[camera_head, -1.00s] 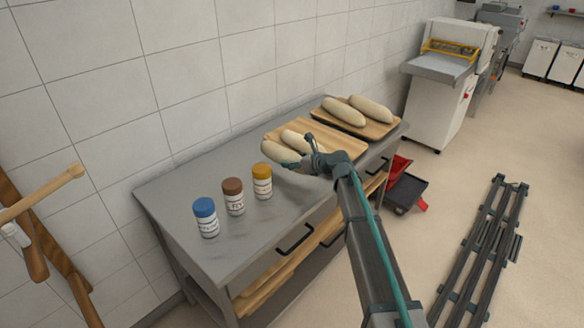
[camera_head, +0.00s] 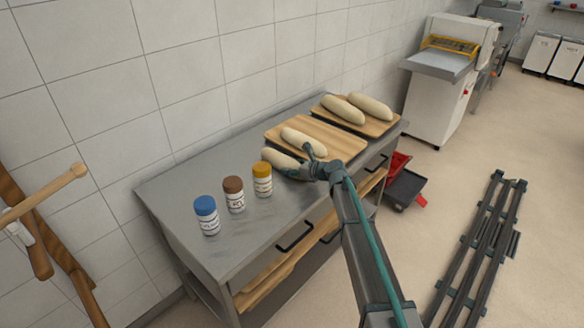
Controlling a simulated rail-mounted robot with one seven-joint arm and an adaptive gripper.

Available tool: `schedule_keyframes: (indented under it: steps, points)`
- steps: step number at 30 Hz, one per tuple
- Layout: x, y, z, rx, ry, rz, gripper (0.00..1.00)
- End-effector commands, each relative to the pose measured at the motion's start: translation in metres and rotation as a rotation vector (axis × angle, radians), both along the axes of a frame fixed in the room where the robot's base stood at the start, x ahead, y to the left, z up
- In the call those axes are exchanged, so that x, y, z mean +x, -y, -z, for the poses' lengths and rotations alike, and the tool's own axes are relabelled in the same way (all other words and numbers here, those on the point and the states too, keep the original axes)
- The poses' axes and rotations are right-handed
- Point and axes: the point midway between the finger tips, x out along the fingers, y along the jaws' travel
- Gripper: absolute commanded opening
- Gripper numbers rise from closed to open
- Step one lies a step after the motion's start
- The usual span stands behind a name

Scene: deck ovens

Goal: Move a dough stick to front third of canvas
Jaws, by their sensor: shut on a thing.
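A pale dough stick (camera_head: 281,159) is in my gripper (camera_head: 296,169), which is shut on its right end. This stick is in front of the near wooden board, over the steel table; I cannot tell how high above it. Another dough stick (camera_head: 304,142) lies on the near wooden board (camera_head: 345,145). Two more dough sticks, one on the left (camera_head: 343,109) and one on the right (camera_head: 370,108), lie on the far board (camera_head: 383,128). No canvas can be told apart in this view. My wrist hides the near board's front right part.
Three jars with blue (camera_head: 204,205), brown (camera_head: 232,184) and yellow (camera_head: 262,169) lids stand on the steel table (camera_head: 190,180), left of the held stick. The yellow-lidded jar is very close to it. The table's back left is clear. A tiled wall runs behind.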

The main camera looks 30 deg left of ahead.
Motion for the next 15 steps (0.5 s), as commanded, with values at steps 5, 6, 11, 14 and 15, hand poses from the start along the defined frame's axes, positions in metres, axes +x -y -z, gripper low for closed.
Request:
schedule_keyframes:
  steps: [5, 6, 11, 14, 15]
  points:
    - [0.0001, -0.0001, 0.0008, 0.0, 0.0, 0.0, 0.87]
    - [0.0001, -0.0001, 0.0008, 0.0, 0.0, 0.0, 0.89]
    - [0.0, 0.0, 0.0008, 0.0, 0.0, 0.0, 0.89]
    - [0.0, 0.0, 0.0007, 0.0, 0.0, 0.0, 0.89]
    - [0.0, 0.0, 0.0001, 0.0, 0.0, 0.0, 0.89]
